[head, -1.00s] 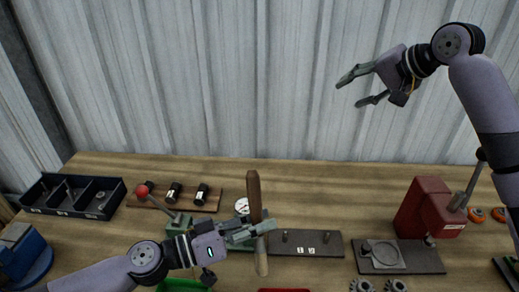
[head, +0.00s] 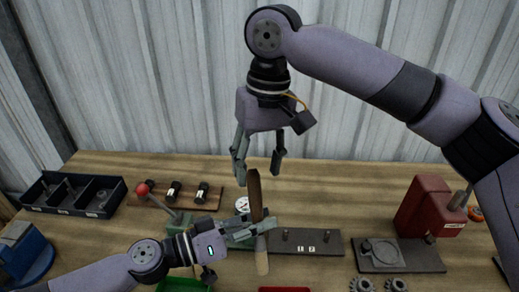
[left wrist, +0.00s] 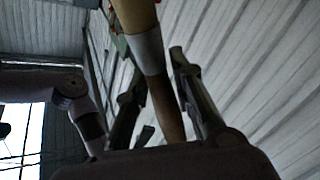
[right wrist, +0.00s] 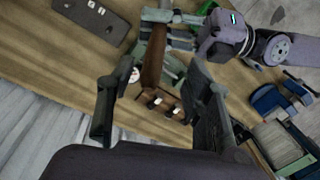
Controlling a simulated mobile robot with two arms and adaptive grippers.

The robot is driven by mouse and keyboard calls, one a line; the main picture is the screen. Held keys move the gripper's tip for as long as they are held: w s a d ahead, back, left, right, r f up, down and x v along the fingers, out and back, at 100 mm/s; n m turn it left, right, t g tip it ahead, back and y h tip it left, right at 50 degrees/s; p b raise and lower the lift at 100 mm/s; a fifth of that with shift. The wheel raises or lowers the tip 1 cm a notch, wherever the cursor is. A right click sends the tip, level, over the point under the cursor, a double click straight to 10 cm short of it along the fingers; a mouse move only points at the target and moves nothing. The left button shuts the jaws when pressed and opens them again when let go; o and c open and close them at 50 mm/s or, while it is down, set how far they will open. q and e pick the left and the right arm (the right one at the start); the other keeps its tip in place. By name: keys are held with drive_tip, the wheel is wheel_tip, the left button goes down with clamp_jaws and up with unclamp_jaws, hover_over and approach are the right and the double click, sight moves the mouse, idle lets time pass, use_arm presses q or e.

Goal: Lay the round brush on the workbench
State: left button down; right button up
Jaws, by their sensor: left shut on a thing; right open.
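The round brush (head: 254,190) stands roughly upright in the head view, with a long dark brown part on top and a pale tan part below. My left gripper (head: 258,229) is shut on it around the middle and holds it above the workbench (head: 340,180). In the left wrist view the brush (left wrist: 166,105) runs between the fingers, with a whitish band. My right gripper (head: 258,174) is open, pointing down just above the brush's brown end. In the right wrist view that brown end (right wrist: 153,60) shows between the open fingers; I cannot tell whether they touch it.
A black compartment tray (head: 70,194) and a board with black cylinders (head: 190,195) lie at left. A dark plate with pins (head: 320,243) lies just right of the brush. A red press (head: 422,208) stands right. Bare bench shows behind the plate.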

sight(254, 194)
drive_tip(key=f, duration=0.6)
drive_tip(key=a+f, duration=0.1)
drive_tip(key=f, duration=0.2)
drive_tip(key=shift+s, duration=0.15)
drive_tip(key=shift+s+a, duration=0.1)
drive_tip(key=shift+a, duration=0.05)
clamp_jaws()
use_arm(q)
drive_tip(key=c, duration=1.8)
unclamp_jaws()
drive_tip(key=o, duration=0.5)
drive_tip(key=shift+a, duration=0.1)
